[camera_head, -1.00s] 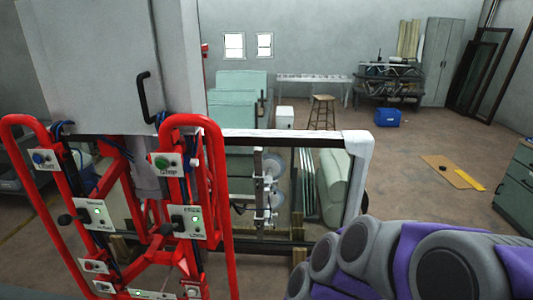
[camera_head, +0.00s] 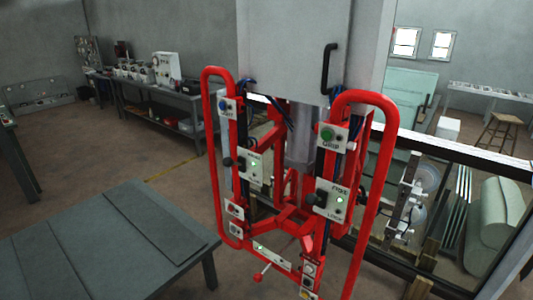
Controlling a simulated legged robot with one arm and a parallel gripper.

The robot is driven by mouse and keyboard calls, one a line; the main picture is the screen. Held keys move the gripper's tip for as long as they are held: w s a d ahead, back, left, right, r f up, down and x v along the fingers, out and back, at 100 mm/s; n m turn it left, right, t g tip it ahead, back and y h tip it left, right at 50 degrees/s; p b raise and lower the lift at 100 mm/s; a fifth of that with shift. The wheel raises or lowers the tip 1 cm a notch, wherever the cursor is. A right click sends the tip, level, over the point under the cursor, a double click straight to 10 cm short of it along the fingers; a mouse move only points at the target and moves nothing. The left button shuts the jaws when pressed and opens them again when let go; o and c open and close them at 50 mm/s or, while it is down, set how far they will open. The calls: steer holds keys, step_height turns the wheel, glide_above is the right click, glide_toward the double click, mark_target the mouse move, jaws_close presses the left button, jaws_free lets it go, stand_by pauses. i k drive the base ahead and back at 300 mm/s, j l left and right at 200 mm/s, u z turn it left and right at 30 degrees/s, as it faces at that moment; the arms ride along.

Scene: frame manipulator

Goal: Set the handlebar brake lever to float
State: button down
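The red handlebar frame (camera_head: 376,200) hangs upright in the middle of the view below a grey cabinet-like body. On its right upright is a pale panel (camera_head: 333,209) with small lettering that seems to read float above and lock below. A black-knobbed lever (camera_head: 309,199) sticks out at this panel's left side, and a small green light shows on the panel. I cannot tell for sure which setting the lever is at. A similar panel with a black-knobbed lever (camera_head: 229,162) is on the left upright. My gripper is not in view.
A green button box marked grip (camera_head: 328,137) and a blue button box (camera_head: 226,106) sit higher on the uprights. A dark table (camera_head: 110,240) stands at lower left. A framed glass panel (camera_head: 460,150) stands behind at right. Open floor shows at left.

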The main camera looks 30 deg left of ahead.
mark_target(228, 162)
steer(key=u, duration=1.7)
